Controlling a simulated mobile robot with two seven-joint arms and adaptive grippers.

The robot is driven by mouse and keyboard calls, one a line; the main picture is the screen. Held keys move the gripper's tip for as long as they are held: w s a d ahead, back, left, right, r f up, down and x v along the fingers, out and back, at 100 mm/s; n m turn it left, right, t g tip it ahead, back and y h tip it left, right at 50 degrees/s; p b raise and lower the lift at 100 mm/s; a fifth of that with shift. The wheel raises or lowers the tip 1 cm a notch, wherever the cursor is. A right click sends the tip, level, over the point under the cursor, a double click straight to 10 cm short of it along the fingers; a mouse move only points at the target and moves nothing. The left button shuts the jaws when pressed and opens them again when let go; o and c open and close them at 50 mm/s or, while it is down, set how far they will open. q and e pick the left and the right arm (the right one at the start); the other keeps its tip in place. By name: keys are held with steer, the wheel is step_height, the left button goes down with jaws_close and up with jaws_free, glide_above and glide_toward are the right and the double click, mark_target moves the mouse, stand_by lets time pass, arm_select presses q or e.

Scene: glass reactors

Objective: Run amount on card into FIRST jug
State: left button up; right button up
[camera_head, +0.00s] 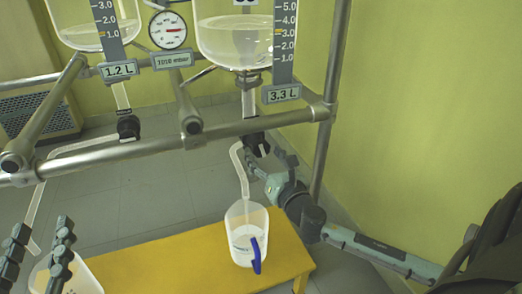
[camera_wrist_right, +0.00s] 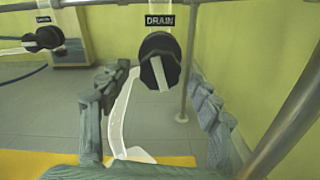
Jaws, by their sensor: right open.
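A clear jug with a blue handle (camera_head: 245,236) stands on a yellow bench under the right reactor's drain tube (camera_head: 239,167); it seems to hold some liquid. A second jug (camera_head: 78,278) is partly cut off at lower left. No FIRST label or card is readable. My right gripper (camera_head: 262,165) is at the right drain valve; in the right wrist view its open fingers (camera_wrist_right: 155,115) stand either side below the black DRAIN knob (camera_wrist_right: 160,62), whose white bar is nearly upright. My left gripper (camera_head: 38,248) is open and empty, near the second jug.
The right reactor (camera_head: 235,42) has a plate reading 3.3 L (camera_head: 282,93); the left reactor (camera_head: 95,35) reads 1.2 L. A gauge (camera_head: 168,30) hangs between them. Metal rails (camera_head: 90,155) cross before the reactors. Another drain knob (camera_wrist_right: 42,39) is at left.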

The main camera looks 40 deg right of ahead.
arm_select(q)
steer(key=shift+s+d+r, duration=0.1)
steer(key=shift+r, duration=0.25)
arm_select(e)
steer(key=shift+x, duration=1.45)
steer(key=c, duration=1.2)
steer(key=shift+o, duration=0.2)
